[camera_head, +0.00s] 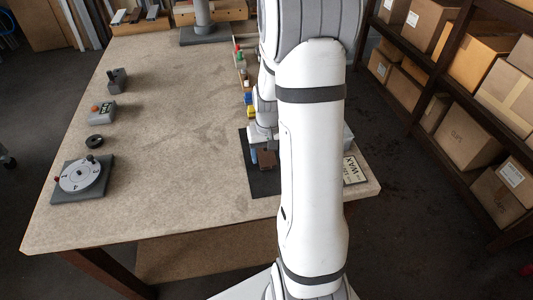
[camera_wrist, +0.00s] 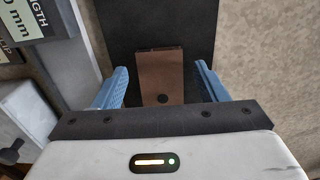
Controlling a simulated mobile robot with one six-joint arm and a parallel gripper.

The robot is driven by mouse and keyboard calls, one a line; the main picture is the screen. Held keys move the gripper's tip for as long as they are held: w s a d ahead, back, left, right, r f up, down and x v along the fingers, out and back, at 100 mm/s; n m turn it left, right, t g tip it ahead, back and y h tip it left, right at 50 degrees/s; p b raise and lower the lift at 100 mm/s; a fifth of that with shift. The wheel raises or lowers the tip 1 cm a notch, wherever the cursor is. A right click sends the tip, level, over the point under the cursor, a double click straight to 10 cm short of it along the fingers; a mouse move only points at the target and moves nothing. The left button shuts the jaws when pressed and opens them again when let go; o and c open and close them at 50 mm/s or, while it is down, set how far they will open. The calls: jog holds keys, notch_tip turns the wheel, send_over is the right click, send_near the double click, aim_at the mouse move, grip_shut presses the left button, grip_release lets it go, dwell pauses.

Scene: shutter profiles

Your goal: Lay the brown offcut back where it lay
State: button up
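The brown offcut (camera_wrist: 161,76) is a small brown block with a dark round spot near its front end. It appears to rest on the dark mat (camera_wrist: 122,28). My gripper (camera_wrist: 161,70) is open, with one blue finger on each side of the offcut and a visible gap on both sides. In the head view the offcut (camera_head: 267,161) shows below my gripper (camera_head: 262,150), over the dark mat (camera_head: 262,187) near the table's front edge. My arm hides part of the mat there.
A WAX label plate (camera_head: 354,170) lies right of my arm. Colored pieces (camera_head: 249,98) line a rail behind the mat. A numbered dial (camera_head: 82,175), a black ring (camera_head: 94,141) and small devices (camera_head: 102,111) stand at the left. The middle of the table (camera_head: 170,120) is clear.

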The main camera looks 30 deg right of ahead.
jog(key=shift+w+r, duration=0.1)
jog(key=shift+r, duration=0.5)
notch_tip(320, 180, up, 11)
jog(key=s+a+r+n+t, duration=0.1)
jog(key=s+a+r, duration=0.1)
jog(key=s+a, duration=0.2)
jog(key=s+a+r+n+t, duration=0.1)
jog(key=s+a+r, duration=0.1)
jog(key=s+a, duration=0.3)
jog(key=s+a+r+n+t, duration=0.1)
jog(key=s+a+r, duration=0.1)
jog(key=s+a, duration=0.2)
jog(key=shift+s+a, duration=0.2)
jog(key=shift+s, duration=1.1)
jog(key=shift+c, duration=0.2)
